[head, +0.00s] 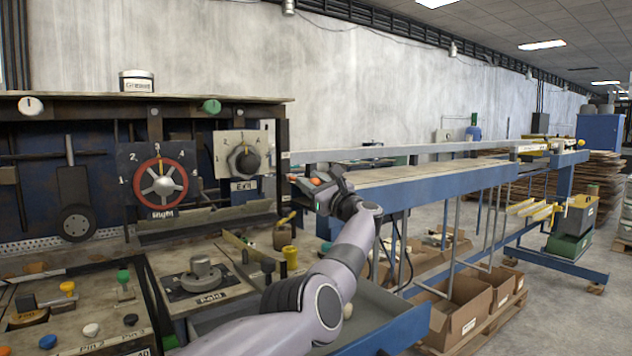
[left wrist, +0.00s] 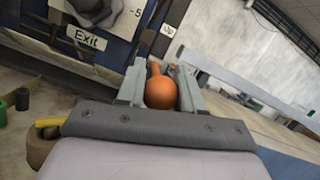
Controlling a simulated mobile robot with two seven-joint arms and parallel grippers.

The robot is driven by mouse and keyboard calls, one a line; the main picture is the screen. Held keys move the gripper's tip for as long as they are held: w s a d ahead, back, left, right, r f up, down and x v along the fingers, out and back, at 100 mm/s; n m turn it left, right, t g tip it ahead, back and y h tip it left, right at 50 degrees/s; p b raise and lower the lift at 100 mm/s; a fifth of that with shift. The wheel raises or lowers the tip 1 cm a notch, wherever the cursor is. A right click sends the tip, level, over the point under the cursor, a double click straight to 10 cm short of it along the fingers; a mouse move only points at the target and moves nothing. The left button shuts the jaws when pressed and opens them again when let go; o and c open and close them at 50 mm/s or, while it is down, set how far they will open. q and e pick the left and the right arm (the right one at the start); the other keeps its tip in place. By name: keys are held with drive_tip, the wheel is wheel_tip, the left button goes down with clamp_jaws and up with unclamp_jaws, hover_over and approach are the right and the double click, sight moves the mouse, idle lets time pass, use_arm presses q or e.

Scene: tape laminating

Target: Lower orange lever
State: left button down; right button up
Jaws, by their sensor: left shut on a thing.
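The orange lever (left wrist: 160,91) shows in the left wrist view as a round orange knob with a short stem. It sits between the two fingers of my left gripper (left wrist: 162,80), which is shut on it. In the head view a small orange bit of the lever (head: 316,181) shows at the fingers of my left gripper (head: 312,182), beside the right end of the control panel. The lever's base is hidden. An "Up" label (left wrist: 168,30) is on the panel edge above the lever. My right gripper is in neither view.
The "Exit" dial (head: 244,160) and red "Bright" wheel (head: 161,184) are on the panel left of the gripper. A long blue-edged table (head: 450,190) extends to the right.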

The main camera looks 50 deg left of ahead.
use_arm(q)
drive_tip(key=shift+f, duration=0.7)
drive_tip(key=shift+f+b, duration=0.1)
drive_tip(key=shift+b, duration=0.2)
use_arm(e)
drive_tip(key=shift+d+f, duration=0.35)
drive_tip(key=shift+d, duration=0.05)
use_arm(q)
drive_tip(key=shift+s+f, duration=0.1)
drive_tip(key=shift+f, duration=0.3)
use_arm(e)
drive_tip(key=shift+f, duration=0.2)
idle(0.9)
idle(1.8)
use_arm(q)
drive_tip(key=c, duration=0.8)
unclamp_jaws()
drive_tip(key=shift+s+r, duration=0.1)
drive_tip(key=shift+o, duration=0.2)
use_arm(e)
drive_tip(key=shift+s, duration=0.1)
use_arm(q)
drive_tip(key=shift+b, duration=0.35)
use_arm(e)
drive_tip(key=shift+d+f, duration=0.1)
